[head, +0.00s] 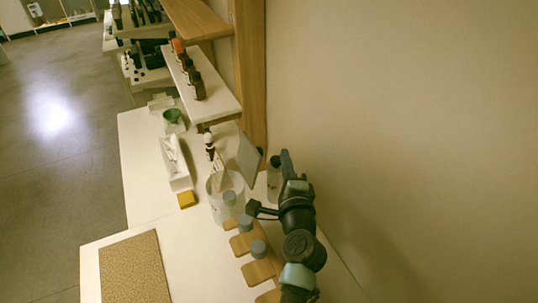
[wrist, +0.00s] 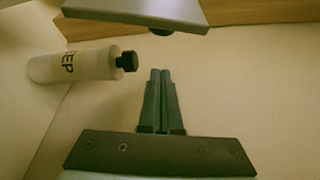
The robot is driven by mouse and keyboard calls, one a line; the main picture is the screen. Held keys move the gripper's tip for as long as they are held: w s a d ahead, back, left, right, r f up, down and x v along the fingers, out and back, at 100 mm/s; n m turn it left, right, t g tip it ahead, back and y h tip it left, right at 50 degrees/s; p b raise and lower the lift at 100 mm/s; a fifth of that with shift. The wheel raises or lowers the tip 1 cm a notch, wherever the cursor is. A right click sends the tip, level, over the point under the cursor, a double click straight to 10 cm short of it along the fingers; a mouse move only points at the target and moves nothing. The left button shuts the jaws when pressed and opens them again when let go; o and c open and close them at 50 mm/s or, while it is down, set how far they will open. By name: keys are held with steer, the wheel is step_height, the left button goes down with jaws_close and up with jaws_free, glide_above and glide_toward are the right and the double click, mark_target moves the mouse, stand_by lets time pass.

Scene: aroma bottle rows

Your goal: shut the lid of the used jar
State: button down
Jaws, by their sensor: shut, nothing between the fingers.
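The used jar (head: 214,206) is a clear glass cylinder on the white counter, with pale strips in it. Its lid (head: 249,160) is a grey plate standing tilted up at the jar's far right side, so the jar is open. In the wrist view the lid (wrist: 135,10) crosses the top edge, with a dark knob (wrist: 162,32) under it. My gripper (head: 286,155) is right of the lid, near the wall. In the wrist view my gripper (wrist: 160,73) has its fingers together and empty, pointing toward the lid and apart from it.
A white bottle (wrist: 75,66) with a black cap lies left of my fingers in the wrist view; it stands beside my arm in the head view (head: 273,182). A shelf (head: 210,95) with brown bottles is beyond. A white tray (head: 178,180) and yellow block (head: 187,199) are left.

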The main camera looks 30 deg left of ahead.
mark_target(253, 159)
steer(key=s+a+p, duration=0.2)
steer(key=a, duration=0.1)
steer(key=shift+r+p, duration=0.35)
steer(key=shift+p, duration=0.05)
